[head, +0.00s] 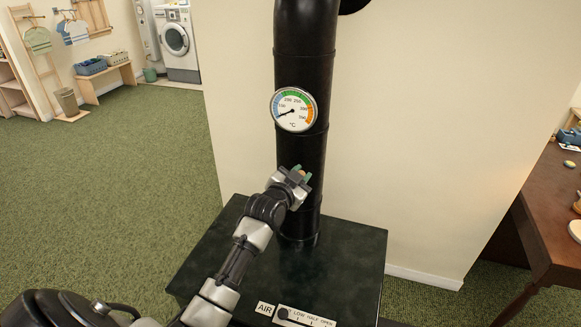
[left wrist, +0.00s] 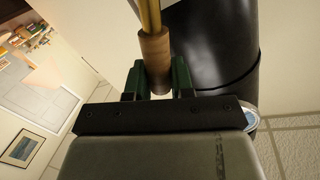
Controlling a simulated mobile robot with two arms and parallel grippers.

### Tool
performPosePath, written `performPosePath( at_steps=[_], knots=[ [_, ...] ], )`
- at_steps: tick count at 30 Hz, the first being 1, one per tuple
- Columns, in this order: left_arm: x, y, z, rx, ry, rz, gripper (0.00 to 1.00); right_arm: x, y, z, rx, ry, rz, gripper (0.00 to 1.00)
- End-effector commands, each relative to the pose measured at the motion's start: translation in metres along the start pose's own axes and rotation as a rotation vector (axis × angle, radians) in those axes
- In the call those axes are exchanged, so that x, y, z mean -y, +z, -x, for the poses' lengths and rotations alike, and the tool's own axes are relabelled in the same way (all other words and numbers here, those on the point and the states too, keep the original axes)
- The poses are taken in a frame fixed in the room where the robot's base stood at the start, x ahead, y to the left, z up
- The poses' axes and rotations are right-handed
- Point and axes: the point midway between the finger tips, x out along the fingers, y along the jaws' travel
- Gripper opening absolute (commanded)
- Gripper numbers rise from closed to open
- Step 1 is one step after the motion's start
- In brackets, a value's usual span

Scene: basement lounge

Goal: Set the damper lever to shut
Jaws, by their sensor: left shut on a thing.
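The damper lever shows in the left wrist view as a brass rod with a wooden handle (left wrist: 154,50) beside the black stove pipe (left wrist: 215,45). My left gripper (left wrist: 157,78) is shut on the wooden handle, with one green fingertip on each side of it. In the head view my left gripper (head: 301,172) is in front of the black pipe (head: 304,75), below the round dial. There the lever is almost wholly hidden by the gripper, and no damper marking can be read. My right gripper is not in view.
The pipe rises from a dark stove top (head: 345,250). A temperature dial (head: 294,110) is on the pipe above my gripper. An AIR slider plate (head: 303,317) is at the stove's front. A brown table (head: 550,215) stands at right; open green carpet (head: 110,190) lies left.

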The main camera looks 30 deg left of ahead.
Motion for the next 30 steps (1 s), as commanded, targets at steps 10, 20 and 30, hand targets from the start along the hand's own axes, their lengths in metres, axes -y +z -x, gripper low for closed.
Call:
performPosePath(
  at_steps=[10,20,30],
  knots=[
    [-0.028,0.003,-0.006,0.066,0.001,-0.327,0.00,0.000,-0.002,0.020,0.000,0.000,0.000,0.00],
    [-0.052,0.018,-0.011,0.127,0.000,-0.636,0.00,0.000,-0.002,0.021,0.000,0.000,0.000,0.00],
    [-0.069,0.037,-0.015,0.184,-0.003,-0.926,0.00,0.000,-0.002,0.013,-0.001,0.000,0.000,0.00]
  ],
)
